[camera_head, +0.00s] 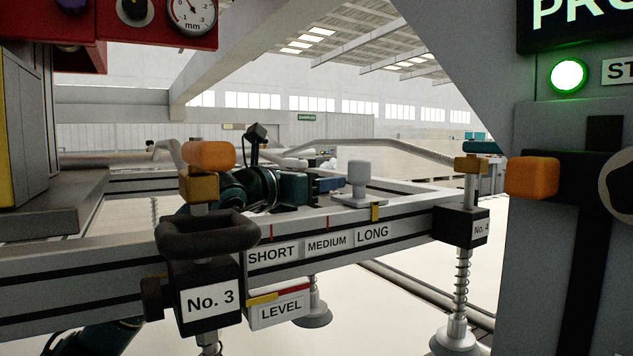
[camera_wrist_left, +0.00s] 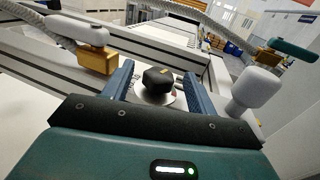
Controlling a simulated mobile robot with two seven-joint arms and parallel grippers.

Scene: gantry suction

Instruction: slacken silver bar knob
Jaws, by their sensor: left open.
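In the left wrist view a dark faceted knob (camera_wrist_left: 158,79) with a small orange mark stands on a silver round base (camera_wrist_left: 150,97). My left gripper (camera_wrist_left: 158,88) is open, with one blue finger on each side of the knob; I cannot tell if they touch it. In the head view my left gripper (camera_head: 328,184) is behind the front rail (camera_head: 405,222), and the dark knob is not visible. A pale grey knob (camera_head: 357,180) stands on the rail just right of the fingers; a similar pale knob (camera_wrist_left: 256,88) shows right of them in the wrist view. My right gripper is not in view.
The rail bears SHORT, MEDIUM and LONG labels. Suction units No. 3 (camera_head: 211,297) and No. 4 (camera_head: 480,230) hang at its ends, with orange-topped stems above. A grey post (camera_head: 535,110) with a green light stands at right. A red gauge panel (camera_head: 150,30) hangs upper left.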

